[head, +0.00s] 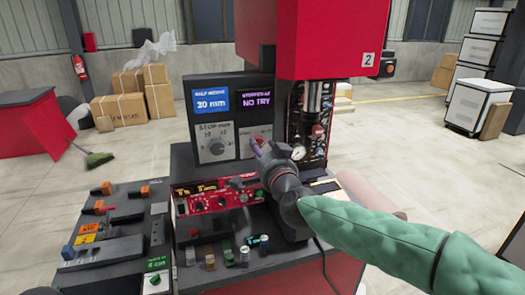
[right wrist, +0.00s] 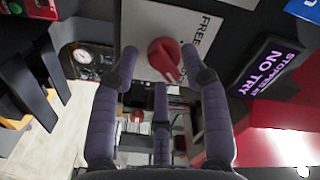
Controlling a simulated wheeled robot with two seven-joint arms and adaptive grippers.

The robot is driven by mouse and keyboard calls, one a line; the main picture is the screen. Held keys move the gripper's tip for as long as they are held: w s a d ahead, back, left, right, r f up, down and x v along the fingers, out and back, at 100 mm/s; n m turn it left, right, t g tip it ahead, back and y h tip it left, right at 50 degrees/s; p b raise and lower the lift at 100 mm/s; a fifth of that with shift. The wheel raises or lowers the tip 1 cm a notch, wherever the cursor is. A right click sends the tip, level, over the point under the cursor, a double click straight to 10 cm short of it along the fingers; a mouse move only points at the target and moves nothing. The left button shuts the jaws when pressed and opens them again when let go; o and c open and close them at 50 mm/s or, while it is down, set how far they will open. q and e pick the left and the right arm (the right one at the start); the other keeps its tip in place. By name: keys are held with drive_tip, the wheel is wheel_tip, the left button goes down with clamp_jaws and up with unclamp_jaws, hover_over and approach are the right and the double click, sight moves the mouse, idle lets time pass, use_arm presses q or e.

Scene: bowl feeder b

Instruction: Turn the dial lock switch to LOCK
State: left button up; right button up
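The dial lock switch is a red knob (right wrist: 164,57) on a pale plate (right wrist: 145,25) in the right wrist view. The word FREE shows beside it, turned on its side; no LOCK label can be read. A small white mark shows on the knob's lower right edge. My right gripper (right wrist: 160,68) is open, its purple-grey fingers apart on either side of the knob; I cannot tell whether they touch it. In the head view my right gripper (head: 259,149) is in front of the switch plate (head: 263,131) and hides most of the knob.
The STOP dial panel (head: 216,142) is left of the switch, under a blue 30 mm display (head: 210,100). A purple NO TRY display (head: 257,107) is above the switch. A pressure gauge (head: 298,153) is close at right. A red control box (head: 215,198) lies below.

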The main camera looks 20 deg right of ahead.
drive_tip(key=shift+s, duration=0.1)
drive_tip(key=s, duration=1.2)
drive_tip(key=shift+d, duration=0.2)
drive_tip(key=shift+w, duration=0.1)
